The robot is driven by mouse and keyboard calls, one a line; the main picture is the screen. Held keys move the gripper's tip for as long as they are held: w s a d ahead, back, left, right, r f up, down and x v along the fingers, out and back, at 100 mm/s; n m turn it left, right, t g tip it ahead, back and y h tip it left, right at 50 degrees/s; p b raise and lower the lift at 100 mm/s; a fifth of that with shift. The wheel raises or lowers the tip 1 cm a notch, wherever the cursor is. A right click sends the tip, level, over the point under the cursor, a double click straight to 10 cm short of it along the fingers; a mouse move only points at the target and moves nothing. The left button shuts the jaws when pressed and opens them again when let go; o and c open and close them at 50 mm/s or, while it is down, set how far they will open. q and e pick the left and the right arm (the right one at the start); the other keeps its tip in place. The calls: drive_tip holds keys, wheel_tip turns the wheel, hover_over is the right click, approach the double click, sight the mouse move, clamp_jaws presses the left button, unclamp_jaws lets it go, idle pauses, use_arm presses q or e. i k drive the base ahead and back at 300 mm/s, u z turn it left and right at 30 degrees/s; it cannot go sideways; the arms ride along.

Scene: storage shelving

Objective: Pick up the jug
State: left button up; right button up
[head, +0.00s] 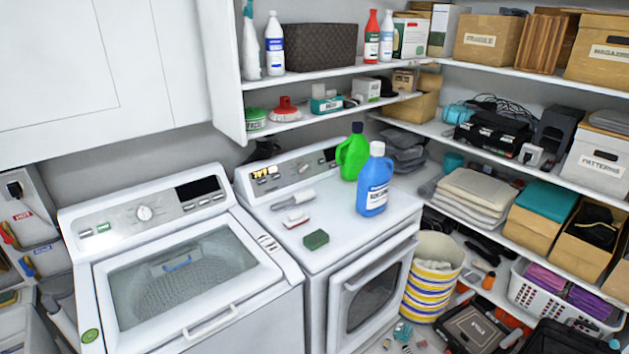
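Two jugs stand upright on top of the dryer, near its back right. The green jug (352,155) has a dark cap and a side handle. The blue jug (374,184) has a white cap and a white label, and stands in front and to the right of the green one, hiding part of it. The picture does not show which of them the task calls the jug. Neither of my grippers is in view.
The dryer top (350,235) also holds a white-handled brush (294,200), a red and white brush (296,219) and a green sponge (316,239). A washer (180,270) stands left. A loaded shelf (335,75) hangs above; more shelving is right.

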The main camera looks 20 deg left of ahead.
sight(375, 178)
drive_tip(key=u, duration=0.7)
drive_tip(key=k, duration=0.6)
drive_tip(key=z, duration=0.3)
drive_tip(key=i, duration=0.7)
drive_tip(key=z, duration=1.05)
drive_tip(key=i, duration=1.9)
drive_tip(key=u, duration=0.75)
